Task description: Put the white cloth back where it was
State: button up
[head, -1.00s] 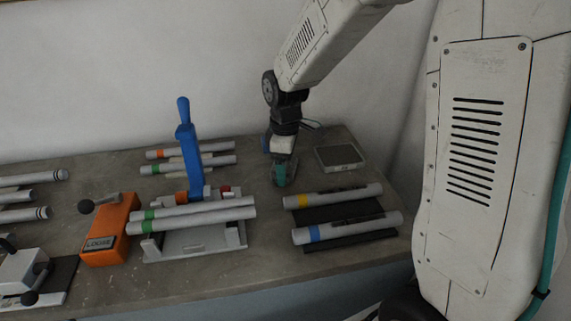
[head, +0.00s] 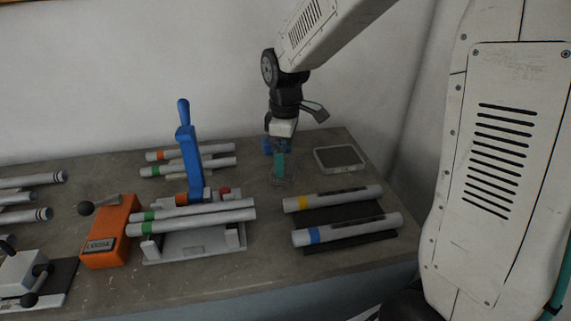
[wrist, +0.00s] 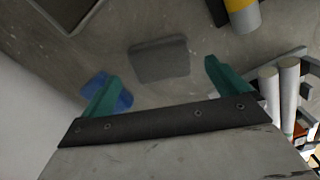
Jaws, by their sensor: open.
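My gripper (head: 280,166) hangs over the back right part of the bench, its teal fingers pointing down. In the wrist view my gripper (wrist: 158,76) is open with nothing held between its fingers. A flat, grey, rounded square patch (wrist: 160,60) lies on the bench beyond and between the fingertips. It shows faintly below the gripper in the head view (head: 283,181). I cannot tell whether it is a cloth or a marked spot. I see no clearly white cloth. A small blue thing (wrist: 112,92) lies by the left finger, partly hidden by it.
Tubes with yellow (head: 340,197) and blue (head: 350,229) bands rest in front. A blue-handled clamp (head: 188,150) stands left, near an orange block (head: 106,240). The wall is close behind.

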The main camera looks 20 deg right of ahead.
notch_tip(320, 180, up, 8)
jog(key=s+d+r+m, duration=0.1)
jog(key=s+m, duration=0.4)
jog(key=s, duration=0.8)
jog(key=s+d+r+m+t, duration=0.1)
jog(key=s+m, duration=0.5)
jog(key=s, duration=0.8)
jog(key=shift+d, duration=0.55)
